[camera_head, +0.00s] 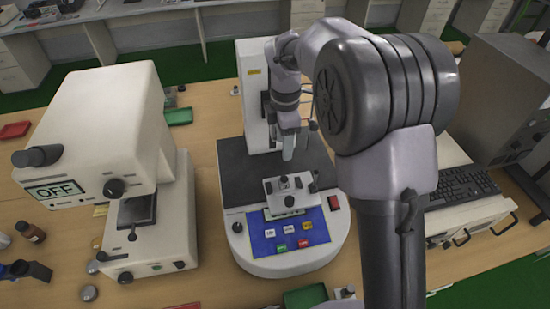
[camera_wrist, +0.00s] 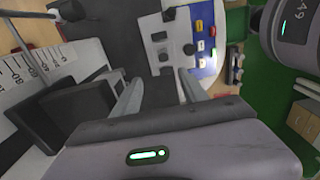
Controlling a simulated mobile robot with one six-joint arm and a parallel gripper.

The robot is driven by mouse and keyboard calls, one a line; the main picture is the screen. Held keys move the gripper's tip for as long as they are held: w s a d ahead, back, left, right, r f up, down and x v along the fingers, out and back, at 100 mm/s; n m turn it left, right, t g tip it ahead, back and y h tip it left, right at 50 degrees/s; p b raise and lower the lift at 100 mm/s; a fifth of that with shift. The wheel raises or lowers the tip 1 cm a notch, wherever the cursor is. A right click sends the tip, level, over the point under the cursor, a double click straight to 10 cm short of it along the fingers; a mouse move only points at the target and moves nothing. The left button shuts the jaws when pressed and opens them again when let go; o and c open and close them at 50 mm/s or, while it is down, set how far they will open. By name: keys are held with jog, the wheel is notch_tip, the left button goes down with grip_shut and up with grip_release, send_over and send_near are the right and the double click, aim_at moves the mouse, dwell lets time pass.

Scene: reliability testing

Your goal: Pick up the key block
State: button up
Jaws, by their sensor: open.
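A light grey metal block with dark knobs (camera_head: 287,192) sits on the testing machine's dark platform, just behind its blue button panel. It may be the key block, but I cannot tell for certain. It also shows at the top of the wrist view (camera_wrist: 160,42), beyond my fingertips. My gripper (camera_head: 289,148) hangs over the dark platform, behind the block in the head view. In the wrist view my gripper's two fingers (camera_wrist: 157,85) are apart, with nothing visible between them. The fingers look clear of the block.
The testing machine (camera_head: 243,94) has a tall column close to my arm. A bulky instrument reading OFF (camera_head: 105,125) stands to the left. A keyboard (camera_head: 462,188) and a dark grey box (camera_head: 505,95) are on the right. The blue panel (camera_head: 290,233) carries several buttons.

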aim_at(284, 178)
jog(key=f+b, duration=0.1)
jog(key=f, duration=0.2)
jog(key=f+b, duration=0.1)
jog(key=f, duration=0.3)
jog(key=f+b, duration=0.1)
jog(key=f, duration=0.3)
jog(key=shift+s+d+f, duration=0.1)
jog(key=shift+s+d, duration=0.2)
jog(key=shift+d, duration=0.1)
jog(key=f, duration=0.2)
jog(key=f+b, duration=0.1)
jog(key=f, duration=0.1)
jog(key=shift+s+a+f, duration=0.1)
jog(key=shift+a+f, duration=0.1)
jog(key=shift+f, duration=0.15)
jog(key=shift+r, duration=0.15)
jog(key=shift+c, duration=1.1)
grip_shut()
